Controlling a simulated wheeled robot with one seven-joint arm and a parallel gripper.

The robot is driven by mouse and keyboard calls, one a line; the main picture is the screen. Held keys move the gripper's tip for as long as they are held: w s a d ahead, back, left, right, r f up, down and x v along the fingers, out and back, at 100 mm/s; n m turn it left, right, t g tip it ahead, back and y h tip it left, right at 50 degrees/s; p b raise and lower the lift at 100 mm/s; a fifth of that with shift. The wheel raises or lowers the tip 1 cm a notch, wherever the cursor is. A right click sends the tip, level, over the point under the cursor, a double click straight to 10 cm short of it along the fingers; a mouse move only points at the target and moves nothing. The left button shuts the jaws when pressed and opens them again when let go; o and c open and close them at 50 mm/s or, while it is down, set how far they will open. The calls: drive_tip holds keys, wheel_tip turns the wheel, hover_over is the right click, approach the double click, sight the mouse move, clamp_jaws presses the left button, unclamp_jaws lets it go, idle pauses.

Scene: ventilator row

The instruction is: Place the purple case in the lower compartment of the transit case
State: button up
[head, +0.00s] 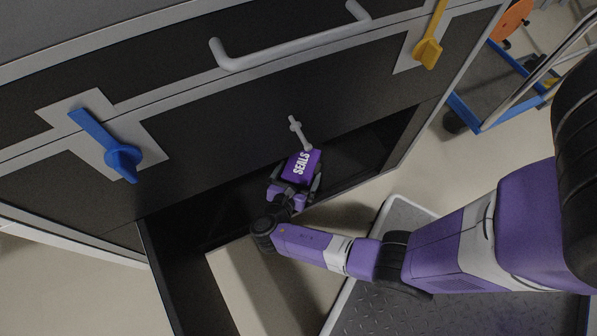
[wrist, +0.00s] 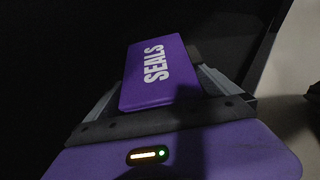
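The purple case (head: 302,164), marked SEALS in white, is between the two fingers of my gripper (head: 297,180). In the wrist view the purple case (wrist: 150,78) has a finger against each side, and my gripper (wrist: 165,95) appears shut on it. The transit case (head: 230,125) is a large dark cabinet with light grey edges. Its lower compartment (head: 355,150) is open along the bottom and dark inside. The purple case is at this opening. Shadow hides the compartment floor, so I cannot tell whether the case touches it.
A grey lever (head: 299,131) is right above the purple case. A blue latch (head: 108,145), a yellow latch (head: 428,50) and a grey bar handle (head: 290,45) stick out above. A dark panel (head: 185,275) extends from the opening's left. A blue-framed trolley (head: 480,90) stands right.

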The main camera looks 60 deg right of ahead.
drive_tip(key=shift+r, duration=0.1)
drive_tip(key=p+v, duration=0.5)
drive_tip(key=v, duration=0.6)
drive_tip(key=shift+w+r, duration=0.1)
drive_tip(key=shift+a+p, duration=0.3)
drive_tip(key=shift+a, duration=0.15)
drive_tip(key=shift+s, duration=0.2)
